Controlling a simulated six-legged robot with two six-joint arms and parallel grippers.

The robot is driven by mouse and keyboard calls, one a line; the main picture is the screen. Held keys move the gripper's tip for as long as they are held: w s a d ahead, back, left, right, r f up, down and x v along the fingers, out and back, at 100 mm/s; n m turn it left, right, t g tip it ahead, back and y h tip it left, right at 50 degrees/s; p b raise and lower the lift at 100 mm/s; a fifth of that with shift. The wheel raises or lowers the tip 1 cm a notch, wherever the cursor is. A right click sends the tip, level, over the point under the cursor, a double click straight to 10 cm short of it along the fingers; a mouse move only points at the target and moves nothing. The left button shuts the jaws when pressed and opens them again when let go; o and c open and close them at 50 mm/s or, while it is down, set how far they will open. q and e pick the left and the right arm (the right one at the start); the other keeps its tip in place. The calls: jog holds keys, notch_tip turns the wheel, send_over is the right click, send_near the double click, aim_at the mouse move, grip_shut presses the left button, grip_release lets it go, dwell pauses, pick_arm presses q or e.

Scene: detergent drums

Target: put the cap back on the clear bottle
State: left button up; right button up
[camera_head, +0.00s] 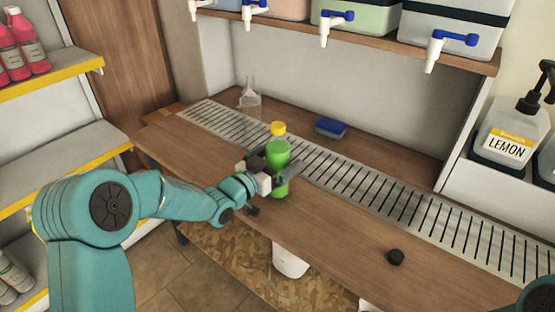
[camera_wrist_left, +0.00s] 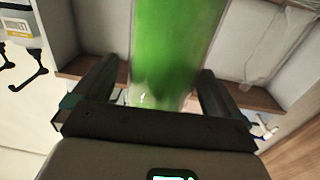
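The clear bottle (camera_head: 250,99) stands uncapped at the back left of the counter, by the slotted drain strip. It also seems to show, see-through, at the upper right of the left wrist view (camera_wrist_left: 272,48). A black cap (camera_head: 396,257) lies alone on the front right of the counter. My left gripper (camera_head: 278,178) is at a green bottle (camera_head: 278,155) with a yellow top. In the left wrist view the green bottle (camera_wrist_left: 165,50) is between the fingers, with a gap visible on the left side. My right gripper is out of view.
A blue sponge (camera_head: 331,127) lies behind the drain strip (camera_head: 360,178). Drums with taps, such as the green one (camera_head: 358,20), stand on a shelf above. A lemon pump bottle (camera_head: 507,140) stands at right. The counter between green bottle and cap is clear.

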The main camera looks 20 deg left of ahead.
pick_arm(q)
jog(key=shift+r, duration=0.1)
jog(key=shift+s, duration=0.1)
jog(key=v, duration=1.1)
jog(key=shift+s+a, duration=0.2)
jog(key=shift+s, duration=0.15)
